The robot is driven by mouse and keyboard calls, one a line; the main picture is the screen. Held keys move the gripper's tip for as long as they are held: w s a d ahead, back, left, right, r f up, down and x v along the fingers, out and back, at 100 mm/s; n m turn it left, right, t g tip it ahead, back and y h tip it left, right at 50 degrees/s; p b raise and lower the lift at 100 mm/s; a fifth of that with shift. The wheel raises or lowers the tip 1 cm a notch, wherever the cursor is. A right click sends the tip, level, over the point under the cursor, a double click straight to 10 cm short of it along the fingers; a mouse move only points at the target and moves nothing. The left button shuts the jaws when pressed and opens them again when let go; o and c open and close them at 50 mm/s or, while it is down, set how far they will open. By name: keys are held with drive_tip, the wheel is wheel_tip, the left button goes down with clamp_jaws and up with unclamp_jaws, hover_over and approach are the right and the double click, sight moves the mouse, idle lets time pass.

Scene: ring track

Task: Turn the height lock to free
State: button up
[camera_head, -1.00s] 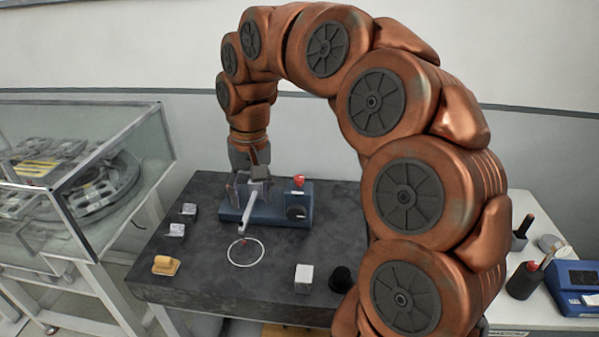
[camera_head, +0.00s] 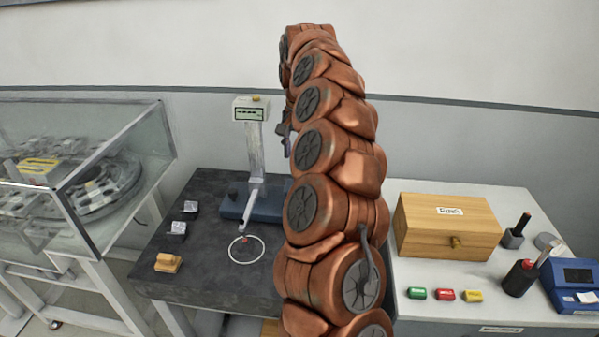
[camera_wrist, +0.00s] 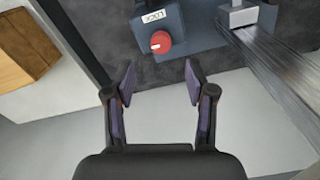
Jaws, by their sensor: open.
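In the wrist view a red round knob (camera_wrist: 160,42) with a pale pointer mark sits on a blue-grey block (camera_wrist: 160,22), below a small white label with dark letters. My gripper (camera_wrist: 160,80) is open and empty, its fingertips on either side of the line to the knob and apart from it. In the head view the height gauge has a blue base (camera_head: 262,206), a pale upright column (camera_head: 255,150) and a display head (camera_head: 251,108). The knob and most of my gripper are hidden behind my arm there.
The gauge stands on a dark stone table (camera_head: 200,255) with a white ring mark (camera_head: 246,250) and small blocks at its left. A wooden box (camera_head: 447,228) also shows in the wrist view (camera_wrist: 25,48). A glass-sided case (camera_head: 120,150) stands at left.

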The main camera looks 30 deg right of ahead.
drive_tip(key=shift+f+p, duration=1.1)
drive_tip(key=shift+f, duration=2.5)
drive_tip(key=shift+c, duration=0.4)
clamp_jaws()
